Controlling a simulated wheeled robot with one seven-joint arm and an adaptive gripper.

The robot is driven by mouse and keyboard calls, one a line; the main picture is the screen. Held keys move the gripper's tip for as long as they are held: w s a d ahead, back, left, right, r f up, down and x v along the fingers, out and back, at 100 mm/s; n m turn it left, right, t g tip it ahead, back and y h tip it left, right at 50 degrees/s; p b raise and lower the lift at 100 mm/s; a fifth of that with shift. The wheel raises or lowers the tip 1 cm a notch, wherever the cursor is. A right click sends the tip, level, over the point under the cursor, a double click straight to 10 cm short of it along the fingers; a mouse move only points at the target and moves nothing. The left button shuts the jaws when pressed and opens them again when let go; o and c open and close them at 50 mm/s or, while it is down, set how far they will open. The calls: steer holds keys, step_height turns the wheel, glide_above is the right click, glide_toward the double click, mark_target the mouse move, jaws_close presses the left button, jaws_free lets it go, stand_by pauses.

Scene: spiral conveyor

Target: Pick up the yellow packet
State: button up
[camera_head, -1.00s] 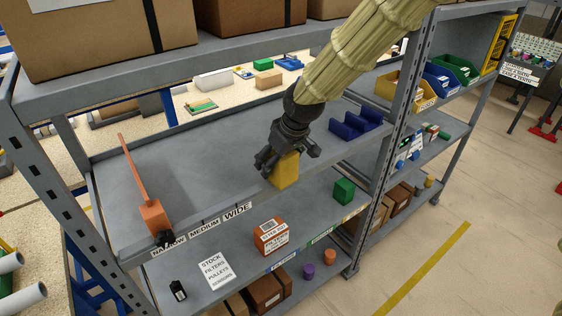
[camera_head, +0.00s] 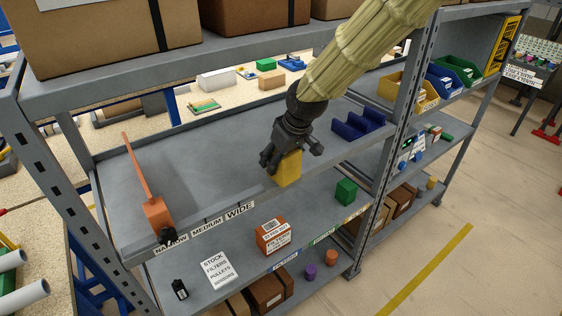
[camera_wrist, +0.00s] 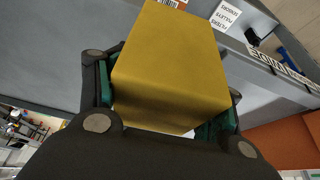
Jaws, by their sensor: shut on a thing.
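The yellow packet (camera_head: 288,169) is a small upright block at the front edge of the middle grey shelf (camera_head: 215,160). My gripper (camera_head: 283,152) is above it and shut on its upper part. In the wrist view the packet (camera_wrist: 172,70) fills the middle, with my gripper's (camera_wrist: 165,105) green-padded fingers against both sides. The head view does not show clearly whether the packet's bottom touches the shelf.
An orange paddle-like part (camera_head: 155,212) lies at the shelf's left end. A blue holder (camera_head: 358,124) sits to the right of my gripper. Cardboard boxes (camera_head: 250,12) stand on the shelf above. The middle shelf between paddle and packet is bare. A green block (camera_head: 346,191) sits below.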

steer(key=shift+r, duration=0.35)
step_height(320, 180, up, 2)
steer(key=shift+r+b, duration=0.1)
steer(key=shift+b, duration=0.85)
steer(key=s+b, duration=0.2)
steer(key=s, duration=0.3)
steer(key=s+r+b, duration=0.1)
steer(key=s, duration=0.4)
steer(key=s+b, duration=0.2)
steer(key=s, duration=0.4)
steer(key=shift+s+a+r+b, duration=0.1)
steer(key=shift+a+r+b, duration=0.1)
steer(key=shift+r+b, duration=0.1)
